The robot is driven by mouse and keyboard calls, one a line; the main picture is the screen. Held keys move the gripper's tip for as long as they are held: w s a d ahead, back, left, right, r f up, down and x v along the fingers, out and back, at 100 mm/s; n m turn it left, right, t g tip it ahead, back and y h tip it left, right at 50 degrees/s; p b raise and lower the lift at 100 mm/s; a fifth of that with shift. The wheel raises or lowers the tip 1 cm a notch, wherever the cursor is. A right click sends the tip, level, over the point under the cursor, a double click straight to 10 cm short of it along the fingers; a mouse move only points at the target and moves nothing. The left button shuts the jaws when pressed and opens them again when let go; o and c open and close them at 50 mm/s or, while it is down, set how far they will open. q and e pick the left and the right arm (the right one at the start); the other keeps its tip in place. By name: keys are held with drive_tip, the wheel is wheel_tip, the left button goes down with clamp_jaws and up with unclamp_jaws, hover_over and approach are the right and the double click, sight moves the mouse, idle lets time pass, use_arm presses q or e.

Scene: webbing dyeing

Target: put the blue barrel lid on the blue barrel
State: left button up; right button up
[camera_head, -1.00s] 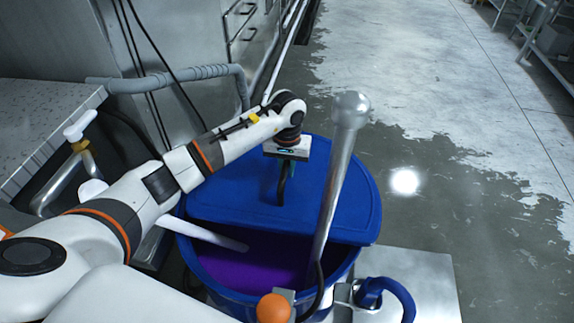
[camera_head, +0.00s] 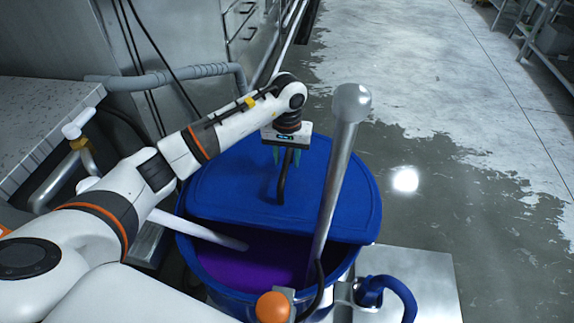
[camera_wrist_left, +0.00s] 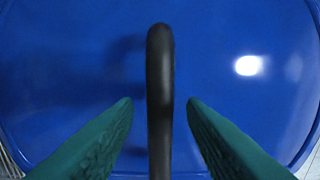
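The blue barrel lid (camera_head: 235,185) lies over the back part of the blue barrel (camera_head: 205,268). Its front edge runs nearly straight across the opening, and purple liquid (camera_head: 245,262) shows in front of it. A black arched handle (camera_head: 283,185) stands up from the lid. My left gripper (camera_head: 287,157) is above the handle, pointing down, with its green fingers spread. In the left wrist view the handle (camera_wrist_left: 160,90) stands between the two fingertips, with gaps on both sides. Whether the lid sits fully on the rim at the back is hard to tell. My right gripper is out of view.
A metal post with a round knob (camera_head: 351,103) rises at the lid's right. A pale pipe (camera_head: 205,234) enters the barrel from the left. An orange ball (camera_head: 273,307) and a blue hose (camera_head: 395,290) are near the front. Open floor lies to the right.

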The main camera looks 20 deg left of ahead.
use_arm(q)
wheel_tip(320, 180, up, 9)
drive_tip(key=shift+f+b, duration=0.2)
drive_tip(key=shift+b, duration=0.55)
